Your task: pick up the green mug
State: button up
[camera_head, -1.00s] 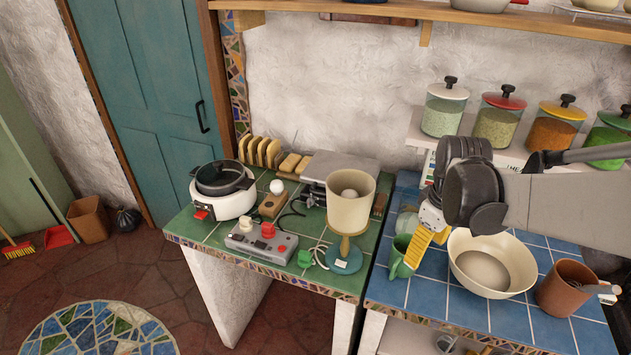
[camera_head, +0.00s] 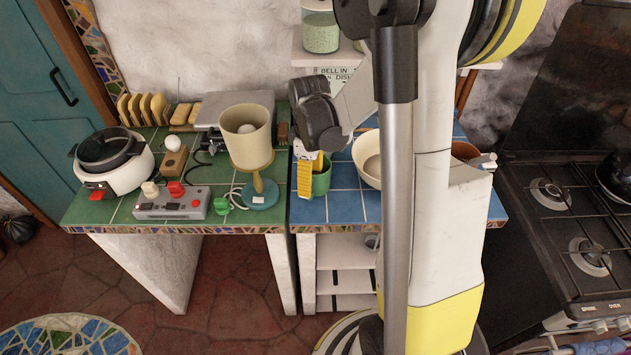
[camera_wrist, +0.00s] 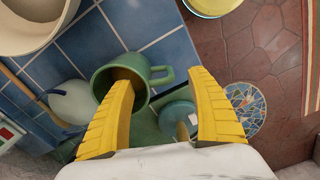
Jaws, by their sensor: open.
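The green mug (camera_head: 322,180) is on the blue tiled counter, near its left edge, partly hidden behind my gripper (camera_head: 309,177) in the head view. In the wrist view the mug (camera_wrist: 100,72) shows its open mouth and its handle pointing right. My gripper (camera_wrist: 165,84) is open, with two yellow ribbed fingers. The left finger overlaps the mug's mouth and the right finger is beyond the handle, so the handle lies between the fingertips in the picture. I cannot tell whether either finger touches the mug.
A cream bowl (camera_head: 368,160) stands right of the mug. The green tiled counter (camera_head: 110,212) at left holds a lamp (camera_head: 247,140), a control box (camera_head: 172,204) and a cooker (camera_head: 117,163). A stove (camera_head: 570,215) is at right. My arm hides part of the blue counter.

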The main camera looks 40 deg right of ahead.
notch_tip(320, 180, down, 3)
jog(key=shift+w+r+b, duration=0.1)
jog(key=shift+b, duration=0.2)
grip_shut()
jog(key=shift+r, duration=0.1)
notch_tip(320, 180, up, 18)
jog(key=p, duration=0.5)
jog(key=c, duration=0.7)
grip_release()
jog(key=shift+c, duration=0.2)
grip_shut()
jog(key=shift+a, duration=0.1)
